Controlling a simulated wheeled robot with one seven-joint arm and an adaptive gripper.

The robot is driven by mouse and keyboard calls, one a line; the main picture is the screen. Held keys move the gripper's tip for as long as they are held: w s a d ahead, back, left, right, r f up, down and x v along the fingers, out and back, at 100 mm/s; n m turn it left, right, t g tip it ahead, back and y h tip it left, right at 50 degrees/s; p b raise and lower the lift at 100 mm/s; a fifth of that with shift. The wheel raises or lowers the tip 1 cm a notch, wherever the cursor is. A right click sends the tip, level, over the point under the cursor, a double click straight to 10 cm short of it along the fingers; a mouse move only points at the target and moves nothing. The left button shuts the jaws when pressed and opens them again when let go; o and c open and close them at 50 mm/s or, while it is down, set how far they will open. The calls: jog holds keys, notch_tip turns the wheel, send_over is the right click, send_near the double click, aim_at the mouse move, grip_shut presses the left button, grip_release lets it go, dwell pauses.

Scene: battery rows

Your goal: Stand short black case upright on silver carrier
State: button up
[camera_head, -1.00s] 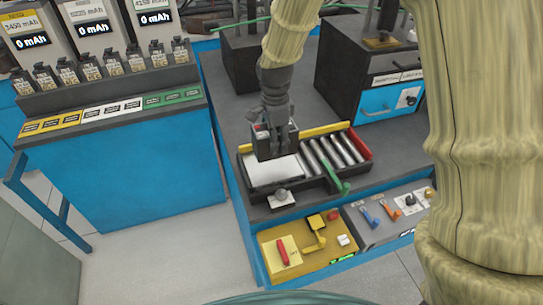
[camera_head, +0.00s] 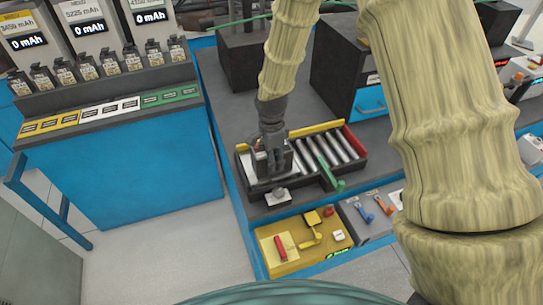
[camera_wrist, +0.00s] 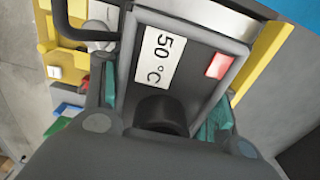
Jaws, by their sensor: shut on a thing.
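My gripper (camera_head: 273,160) is shut on the short black case (camera_wrist: 190,60), low over the conveyor bench. In the wrist view the case lies between the teal finger pads, with a white "50 °C" label, a red square and a dark round knob. In the head view the case (camera_head: 287,161) is partly hidden by my fingers and looks roughly upright. The silver carrier (camera_head: 246,165) shows as a pale plate edge left of the gripper; the rest is covered. I cannot tell whether the case touches it.
Metal rollers (camera_head: 332,150) lie right of the carrier, with a yellow rail (camera_head: 316,128) behind and a red end stop (camera_head: 353,140). A green lever (camera_head: 331,178) and a grey knob (camera_head: 277,195) stand at the front. A yellow control panel (camera_head: 300,242) is below.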

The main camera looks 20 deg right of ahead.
jog(key=shift+f, duration=0.15)
jog(key=o, duration=1.2)
jog(key=shift+r+b, duration=2.1)
jog(key=shift+r, duration=4.05)
